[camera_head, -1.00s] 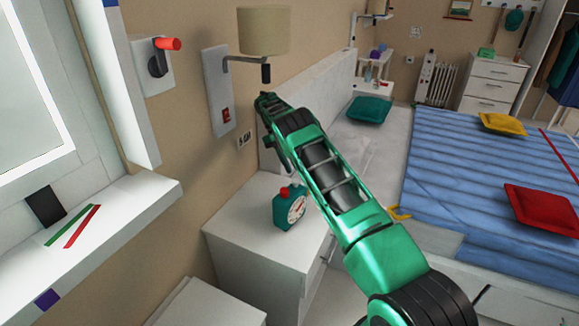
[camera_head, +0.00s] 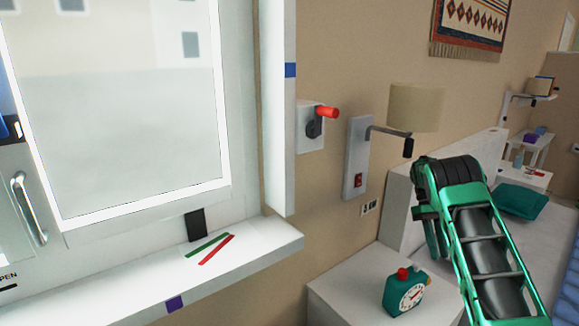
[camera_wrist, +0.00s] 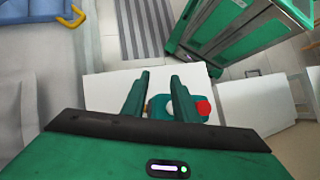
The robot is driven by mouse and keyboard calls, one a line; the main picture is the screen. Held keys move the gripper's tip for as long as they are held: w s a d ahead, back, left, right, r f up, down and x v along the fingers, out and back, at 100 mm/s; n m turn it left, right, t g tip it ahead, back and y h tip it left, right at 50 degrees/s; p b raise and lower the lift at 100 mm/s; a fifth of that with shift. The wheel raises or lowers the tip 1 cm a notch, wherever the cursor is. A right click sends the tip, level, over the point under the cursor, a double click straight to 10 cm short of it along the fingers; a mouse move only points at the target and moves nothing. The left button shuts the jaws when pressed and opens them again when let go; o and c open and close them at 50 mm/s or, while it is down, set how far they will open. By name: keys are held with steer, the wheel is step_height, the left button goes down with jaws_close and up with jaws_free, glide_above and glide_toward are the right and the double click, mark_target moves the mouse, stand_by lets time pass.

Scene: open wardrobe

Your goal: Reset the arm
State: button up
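My green and black arm (camera_head: 480,245) reaches up from the lower right in the head view. Its far end is in front of the bed's headboard, right of the wall lamp's switch plate. In the wrist view my gripper (camera_wrist: 160,82) has its two green fingers apart with nothing held between them.
A wall lamp (camera_head: 416,108) and a red-handled lever (camera_head: 327,112) stick out from the wall. A window with a white sill (camera_head: 130,300) is at left, with green and red strips on it. A teal pillow (camera_head: 521,201) lies on the bed at right.

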steer(key=s+a+r+m+t+y, duration=0.1)
steer(key=s+r+m+t, duration=0.15)
steer(key=s+r, duration=0.8)
steer(key=s+r+m+t+y, duration=0.1)
steer(key=s+r+m, duration=0.45)
steer(key=s, duration=0.75)
steer(key=s+a+m+t, duration=0.1)
steer(key=s+a+t, duration=0.1)
steer(key=s, duration=0.9)
steer(key=s+a+f+m+t, duration=0.1)
steer(key=s+a, duration=0.3)
steer(key=s, duration=0.7)
steer(key=shift+a+f+m+t+h, duration=0.15)
steer(key=shift+a+m+t+h, duration=0.3)
steer(key=shift+t, duration=0.3)
steer(key=shift+s, duration=0.1)
steer(key=shift+w+d+f, duration=0.1)
steer(key=shift+w+f, duration=0.15)
steer(key=shift+w, duration=0.35)
